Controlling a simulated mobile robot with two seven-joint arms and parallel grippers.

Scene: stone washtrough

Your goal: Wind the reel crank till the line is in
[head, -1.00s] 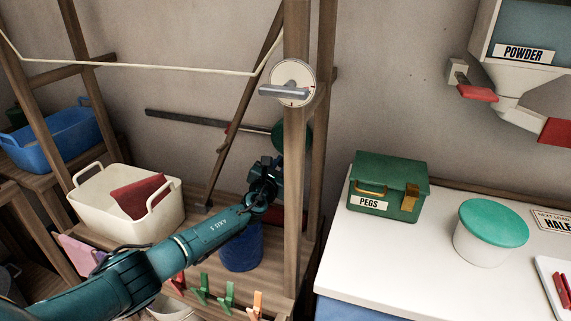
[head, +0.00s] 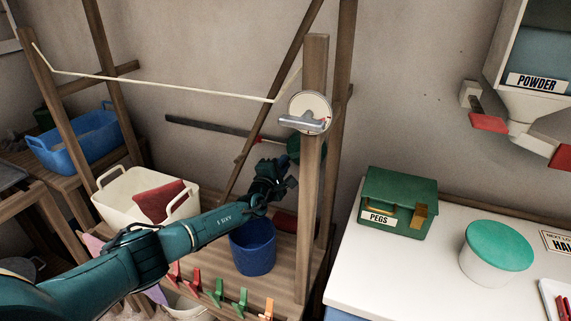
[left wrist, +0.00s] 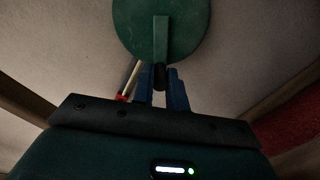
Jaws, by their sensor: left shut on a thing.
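A green disc (head: 306,148) shows partly behind the wooden post (head: 314,190) in the head view. In the left wrist view the green disc (left wrist: 190,30) fills the top middle, with a green crank arm (left wrist: 161,38) pointing down to a dark knob (left wrist: 159,78). My left gripper (left wrist: 161,92) has its blue fingers on either side of the knob and is shut on it. In the head view my left gripper (head: 286,180) is just left of the post. A cream line (head: 165,84) spans from the left post towards this post. My right gripper is out of view.
A white dial (head: 318,102) with a grey handle (head: 302,122) sits on the post above my gripper. A blue bucket (head: 252,250) stands below my forearm, a cream basket (head: 120,202) behind it. A green pegs box (head: 385,185) stands on the right counter.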

